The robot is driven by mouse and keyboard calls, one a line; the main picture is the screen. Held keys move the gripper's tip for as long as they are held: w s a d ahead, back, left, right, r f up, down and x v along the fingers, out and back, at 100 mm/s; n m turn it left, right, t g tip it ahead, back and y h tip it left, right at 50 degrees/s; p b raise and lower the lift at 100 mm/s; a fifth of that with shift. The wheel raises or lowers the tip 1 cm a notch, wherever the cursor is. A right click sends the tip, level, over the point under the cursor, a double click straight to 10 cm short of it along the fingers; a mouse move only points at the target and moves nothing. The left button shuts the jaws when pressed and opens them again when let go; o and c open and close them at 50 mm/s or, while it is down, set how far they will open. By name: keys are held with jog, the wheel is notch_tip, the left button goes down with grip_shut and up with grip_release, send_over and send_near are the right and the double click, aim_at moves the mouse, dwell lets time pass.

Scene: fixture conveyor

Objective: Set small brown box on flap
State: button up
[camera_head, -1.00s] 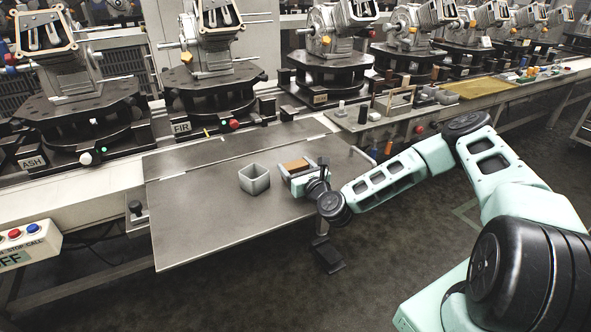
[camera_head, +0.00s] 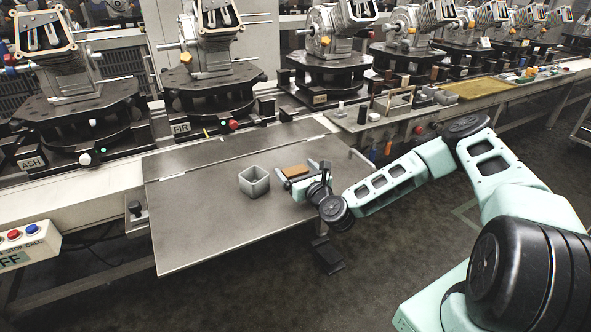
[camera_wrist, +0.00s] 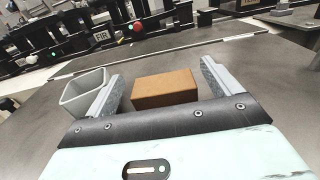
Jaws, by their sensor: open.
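The small brown box (camera_head: 296,171) rests on the grey metal flap (camera_head: 205,222), near its right side. In the wrist view the box (camera_wrist: 165,88) lies between the two fingers, with a gap on each side. My gripper (camera_head: 303,174) is open around the box, low over the flap; it also shows in the wrist view (camera_wrist: 162,88). The lower front of the box is hidden by the gripper body in the wrist view.
A grey open-topped square bin (camera_head: 254,182) stands on the flap just left of my gripper; it also shows in the wrist view (camera_wrist: 87,93). Machine fixtures on dark round bases (camera_head: 213,90) line the conveyor behind. The left and front of the flap are clear.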

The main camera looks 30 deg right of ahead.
jog(key=s, duration=1.1)
jog(key=shift+f+b, duration=0.1)
jog(key=shift+b, duration=0.3)
dwell(0.6)
